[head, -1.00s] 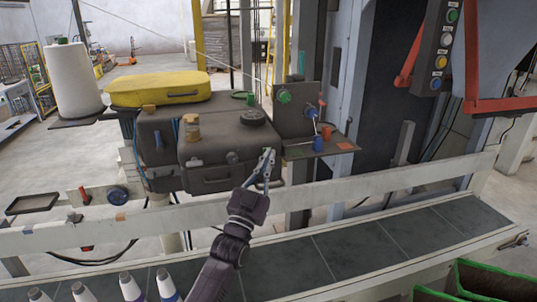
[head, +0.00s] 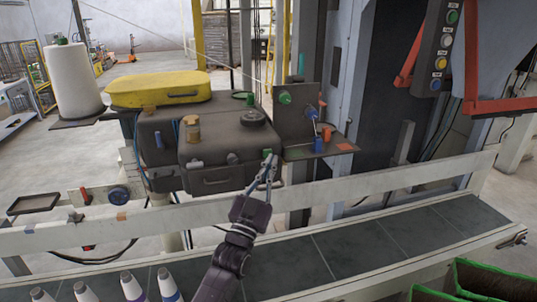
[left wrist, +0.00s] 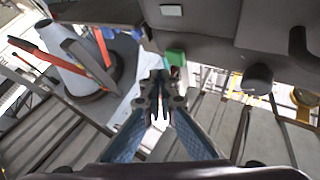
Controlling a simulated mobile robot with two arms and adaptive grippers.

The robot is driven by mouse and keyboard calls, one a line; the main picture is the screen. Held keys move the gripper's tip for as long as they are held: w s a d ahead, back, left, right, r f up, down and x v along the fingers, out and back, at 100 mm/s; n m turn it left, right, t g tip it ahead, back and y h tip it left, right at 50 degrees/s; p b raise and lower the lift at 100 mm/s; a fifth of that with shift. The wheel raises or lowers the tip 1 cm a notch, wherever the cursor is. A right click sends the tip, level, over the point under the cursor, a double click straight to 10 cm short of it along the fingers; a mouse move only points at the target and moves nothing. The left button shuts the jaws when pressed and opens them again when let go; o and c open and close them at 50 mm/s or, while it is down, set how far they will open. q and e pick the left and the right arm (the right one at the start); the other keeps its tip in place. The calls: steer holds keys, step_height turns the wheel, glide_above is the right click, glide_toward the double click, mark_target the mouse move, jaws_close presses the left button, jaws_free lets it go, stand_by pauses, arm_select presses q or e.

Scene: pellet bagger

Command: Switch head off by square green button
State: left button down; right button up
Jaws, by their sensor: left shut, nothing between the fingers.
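The sewing head (head: 222,150) is a dark grey machine body with a yellow top cover, left of centre in the head view. My left gripper (head: 268,158) is shut and empty, its fingertips in front of the head's right end. In the left wrist view, a green block-shaped button (left wrist: 175,57) shows just beyond and slightly right of the shut fingertips (left wrist: 160,78). I cannot tell whether they touch. In the head view I cannot make out this button clearly near the fingers. My right gripper is not in view.
A bracket plate with a round green knob (head: 285,97), a blue knob (head: 318,145) and an orange one stands right of the head. A white rail (head: 385,183) and conveyor (head: 350,245) run in front. A button panel (head: 440,50) hangs at upper right.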

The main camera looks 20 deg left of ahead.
arm_select(q)
steer(key=s+d+p, duration=0.1)
steer(key=s+d, duration=0.1)
steer(key=s, duration=0.1)
steer(key=s+d+p, duration=0.1)
steer(key=shift+s+d+p, duration=0.1)
steer(key=shift+s+p, duration=0.2)
steer(key=shift+s, duration=0.1)
